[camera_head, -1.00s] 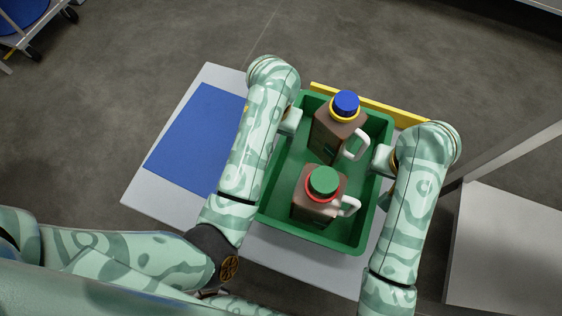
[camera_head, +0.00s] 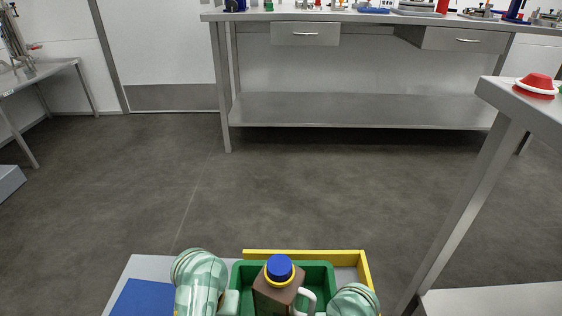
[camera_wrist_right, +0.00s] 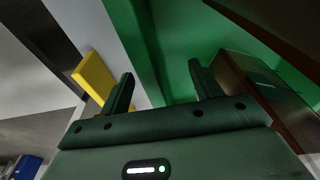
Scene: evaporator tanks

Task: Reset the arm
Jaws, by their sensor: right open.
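In the head view, the green crate (camera_head: 249,267) shows at the bottom edge, its near part cut off. A brown jug with a blue cap (camera_head: 277,297) and white handle stands in it. In the right wrist view, my right gripper (camera_wrist_right: 161,85) is open. Its fingers appear to lie on either side of the crate's green wall (camera_wrist_right: 154,62); contact cannot be told. A brown jug (camera_wrist_right: 265,90) shows right of them. A pale part of my left gripper (camera_head: 230,303) is beside the crate's left wall; its fingertips are hidden.
The crate stands on a grey surface (camera_head: 150,267) with a blue panel (camera_head: 140,300) at left and a yellow edge strip (camera_head: 305,255) behind. A table with a red button (camera_head: 536,82) is at right. A steel bench (camera_head: 360,110) stands at the back, with open floor between.

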